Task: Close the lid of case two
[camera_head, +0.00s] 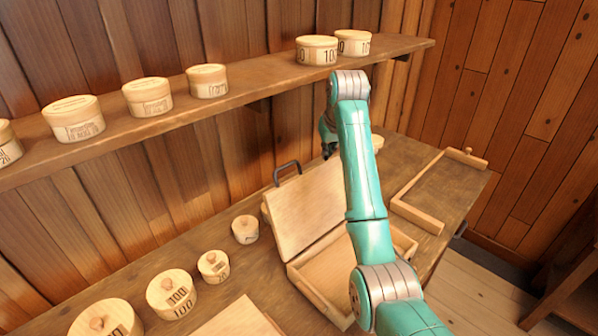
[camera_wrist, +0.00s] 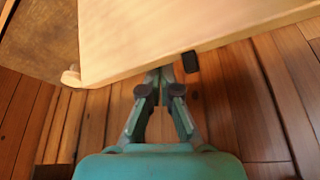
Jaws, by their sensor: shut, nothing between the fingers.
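A wooden case stands open on the bench; its box (camera_head: 310,292) faces the room and its pale lid (camera_head: 300,210) is raised and leans back toward the wall. I cannot read a number on it. A dark handle (camera_head: 287,168) sticks up at the lid's upper edge. My gripper (camera_wrist: 160,78) is shut and empty, behind the lid's far side and mostly hidden by my arm in the head view. In the wrist view the lid (camera_wrist: 190,30) fills the top, with the fingertips close to its edge beside a dark piece (camera_wrist: 190,62), likely the handle. Contact cannot be told.
A shelf (camera_head: 250,83) with several round lidded boxes runs along the wall above. Several knobbed round boxes (camera_head: 172,293) stand on the bench left of the case. A wooden-edged tray (camera_head: 418,217) lies to the right. A pale board (camera_head: 235,322) shows at the bottom edge.

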